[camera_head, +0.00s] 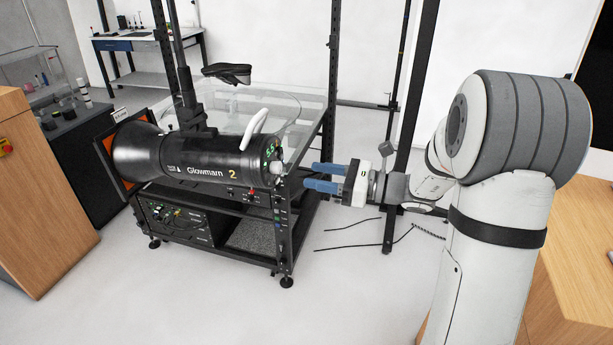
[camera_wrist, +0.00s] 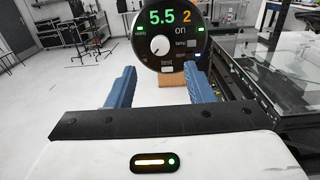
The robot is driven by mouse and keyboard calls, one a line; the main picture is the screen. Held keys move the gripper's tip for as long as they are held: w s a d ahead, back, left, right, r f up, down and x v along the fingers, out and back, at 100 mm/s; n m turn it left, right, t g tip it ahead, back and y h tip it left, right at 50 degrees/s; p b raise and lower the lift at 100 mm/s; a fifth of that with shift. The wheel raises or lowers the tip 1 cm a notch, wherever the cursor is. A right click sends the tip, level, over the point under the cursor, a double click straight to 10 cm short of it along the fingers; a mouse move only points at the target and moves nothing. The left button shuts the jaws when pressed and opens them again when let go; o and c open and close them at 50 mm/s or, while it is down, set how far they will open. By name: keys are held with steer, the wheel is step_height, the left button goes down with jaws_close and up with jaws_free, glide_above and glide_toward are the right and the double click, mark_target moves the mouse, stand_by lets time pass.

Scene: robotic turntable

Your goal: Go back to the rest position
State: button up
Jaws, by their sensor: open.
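My gripper (camera_head: 318,176) is open, with its two blue fingers apart and nothing between them. It is at the middle of the head view, to the right of the black Glowmarn lamp (camera_head: 205,160), with its fingers pointing at the lamp's rear panel. A gap shows between the fingertips and the lamp's knob (camera_head: 277,167). In the wrist view the round rear panel (camera_wrist: 172,32) faces me beyond the fingers (camera_wrist: 158,85).
A black rack cart (camera_head: 285,235) with a clear top stands under and behind the lamp. A dark upright post (camera_head: 411,120) stands behind my gripper. Cables (camera_head: 350,240) lie on the floor. Wooden furniture stands at left (camera_head: 40,190) and right (camera_head: 575,270). Open floor lies in front.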

stand_by(0.3)
steer(key=s+a+f+n+g+h, duration=0.25)
steer(key=s+n+g+h, duration=0.45)
steer(key=s+n, duration=0.7)
steer(key=s+d+n+t+h, duration=0.4)
steer(key=s+d+n+h, duration=0.3)
steer(key=s+d+h, duration=0.3)
steer(key=shift+d+f+n+t, duration=0.3)
steer(key=shift+d+f+n, duration=0.1)
steer(key=shift+c, duration=0.5)
